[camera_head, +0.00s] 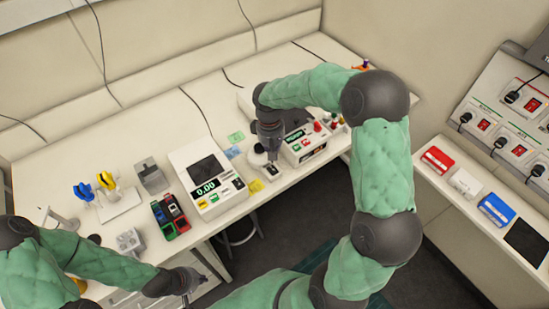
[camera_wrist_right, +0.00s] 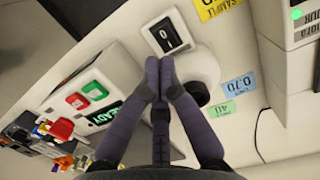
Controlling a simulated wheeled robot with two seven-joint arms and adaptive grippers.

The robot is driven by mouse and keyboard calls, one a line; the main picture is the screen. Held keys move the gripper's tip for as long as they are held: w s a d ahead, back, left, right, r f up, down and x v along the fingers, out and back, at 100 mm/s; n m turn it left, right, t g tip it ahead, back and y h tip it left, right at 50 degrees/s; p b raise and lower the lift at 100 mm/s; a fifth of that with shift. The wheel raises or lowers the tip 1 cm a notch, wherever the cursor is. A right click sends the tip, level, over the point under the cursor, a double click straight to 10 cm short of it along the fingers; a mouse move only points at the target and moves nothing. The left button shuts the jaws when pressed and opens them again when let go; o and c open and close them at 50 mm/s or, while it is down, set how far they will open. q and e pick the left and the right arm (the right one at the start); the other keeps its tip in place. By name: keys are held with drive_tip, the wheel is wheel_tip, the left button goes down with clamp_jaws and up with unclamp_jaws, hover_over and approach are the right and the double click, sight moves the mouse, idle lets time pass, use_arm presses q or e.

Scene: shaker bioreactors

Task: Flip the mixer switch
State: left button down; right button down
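The mixer (camera_head: 256,158) is a small white device on the front edge of the bench in the head view. In the right wrist view, its white rounded body (camera_wrist_right: 204,66) has a dark round top. Its switch (camera_wrist_right: 168,34) is a black rocker in a pale frame, marked with white symbols. My right gripper (camera_wrist_right: 160,68) has its fingertips together and empty, just short of the switch; contact cannot be told. In the head view, my right gripper (camera_head: 272,158) hides part of the mixer. My left gripper (camera_head: 190,281) is low, in front of the bench; its fingers are too small to read.
A device with a READY display (camera_wrist_right: 104,115) and red and green buttons stands beside the mixer. A scale (camera_head: 207,188) reading 0.00 is to the left. Colored labels (camera_wrist_right: 240,86) lie around. A side shelf with wall switches (camera_head: 484,125) is at right.

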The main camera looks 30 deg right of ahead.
wheel_tip(320, 180, up, 9)
drive_tip(key=w+p, duration=0.1)
drive_tip(key=shift+f, duration=0.2)
drive_tip(key=shift+w, duration=0.1)
drive_tip(key=shift+f, duration=0.1)
idle(0.3)
